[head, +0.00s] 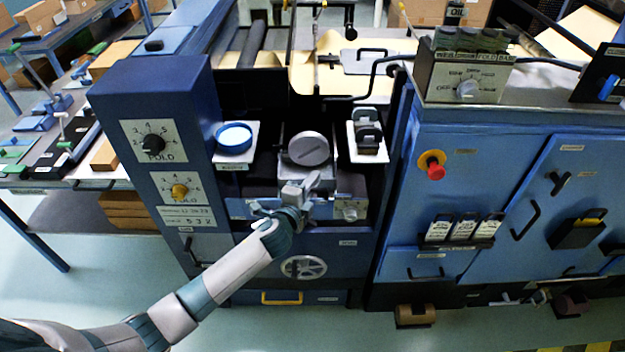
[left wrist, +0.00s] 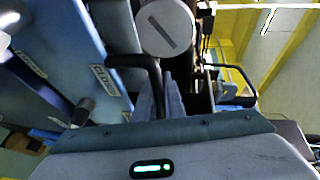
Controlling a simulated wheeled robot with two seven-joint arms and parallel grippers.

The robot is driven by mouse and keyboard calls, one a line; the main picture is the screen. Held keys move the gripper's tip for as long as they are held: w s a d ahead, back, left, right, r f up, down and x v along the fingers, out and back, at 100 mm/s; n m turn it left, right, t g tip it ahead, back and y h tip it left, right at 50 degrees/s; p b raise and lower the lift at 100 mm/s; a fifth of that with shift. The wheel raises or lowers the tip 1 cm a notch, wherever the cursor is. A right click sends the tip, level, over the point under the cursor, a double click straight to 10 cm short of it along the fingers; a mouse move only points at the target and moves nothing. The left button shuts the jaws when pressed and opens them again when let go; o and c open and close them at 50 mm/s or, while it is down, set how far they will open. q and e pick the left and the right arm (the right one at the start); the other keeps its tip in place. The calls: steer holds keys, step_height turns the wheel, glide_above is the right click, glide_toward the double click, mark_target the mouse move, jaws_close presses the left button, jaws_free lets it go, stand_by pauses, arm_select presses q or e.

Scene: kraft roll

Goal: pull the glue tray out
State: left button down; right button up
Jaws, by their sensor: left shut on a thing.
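The glue tray (head: 240,208) has a blue front low in the open bay of the blue machine, below a round grey slotted cap (head: 308,148). My left gripper (head: 308,186) reaches in from the lower left and covers the middle of that front. In the left wrist view, its fingers (left wrist: 164,98) are shut on a black bar handle (left wrist: 140,63) beside a small label (left wrist: 104,80). The slotted cap also shows there (left wrist: 166,27). The hand hides the handle in the head view. My right gripper is not in view.
A blue round cup (head: 234,138) stands on a white shelf left of the bay, and a dark clamp-like part (head: 368,128) stands right of it. A handwheel (head: 303,267) sits below. A cabinet with a red button (head: 435,171) stands at right. The floor in front is clear.

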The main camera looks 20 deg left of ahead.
arm_select(q)
steer(key=c, duration=2.1)
jaws_free()
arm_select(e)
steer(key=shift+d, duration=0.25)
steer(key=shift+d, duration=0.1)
